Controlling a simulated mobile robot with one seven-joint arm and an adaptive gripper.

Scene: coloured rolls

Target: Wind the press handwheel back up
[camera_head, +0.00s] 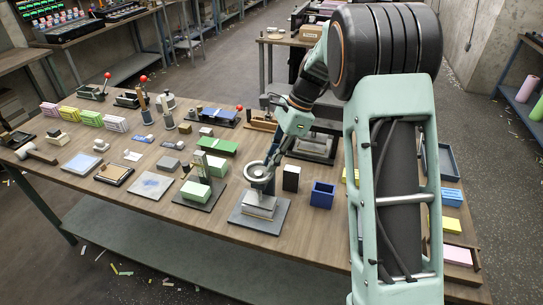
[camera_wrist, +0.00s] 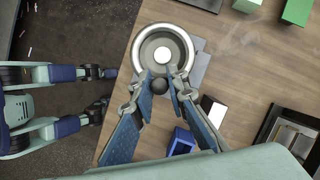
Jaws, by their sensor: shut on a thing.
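The press handwheel (camera_head: 248,173) is a pale metal ring lying flat on top of a small press near the front edge of the bench. In the wrist view the handwheel (camera_wrist: 137,48) fills the upper middle, with a round bright hub inside it. My gripper (camera_wrist: 163,84) reaches the near side of the ring, its blue-padded fingers on either side of a dark round knob (camera_wrist: 158,87) there. In the head view my gripper (camera_head: 273,163) comes down from the upper right. The press base (camera_head: 238,219) is a grey plate bearing a pale block; the fingers partly hide the grip.
A blue open box (camera_head: 322,194) and a black block (camera_head: 291,179) stand just right of the press. A green block on a stamp stand (camera_head: 195,191) is close on its left. Many small tools and coloured blocks crowd the bench farther left.

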